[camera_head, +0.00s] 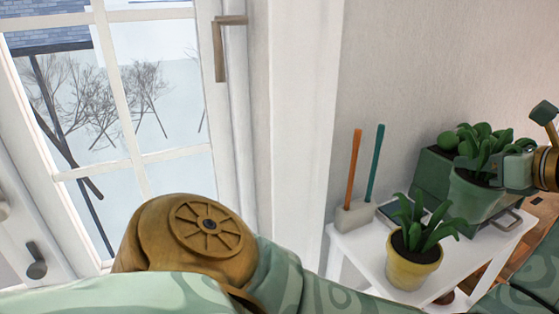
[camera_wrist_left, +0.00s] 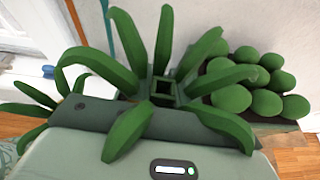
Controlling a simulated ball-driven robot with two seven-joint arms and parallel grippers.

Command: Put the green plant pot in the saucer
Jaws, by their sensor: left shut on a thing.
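The green plant pot (camera_head: 470,198), with long leaves, is at the right in the head view. My left gripper (camera_head: 508,168) is shut on its right side near the rim. The pot looks upright; I cannot tell whether its base touches the table below. In the left wrist view the plant's leaves (camera_wrist_left: 195,52) spread in front of the gripper body and hide most of the pot. I cannot clearly make out the saucer; a small reddish-brown thing (camera_head: 445,298) shows partly beside the yellow pot. My right gripper is not in view.
A white table (camera_head: 375,262) holds a yellow pot (camera_head: 412,272) with a plant and a pale block (camera_head: 355,215) with orange and teal sticks. A dark green planter (camera_head: 431,176) with round green plants stands behind the green pot. A window (camera_head: 150,90) is at left.

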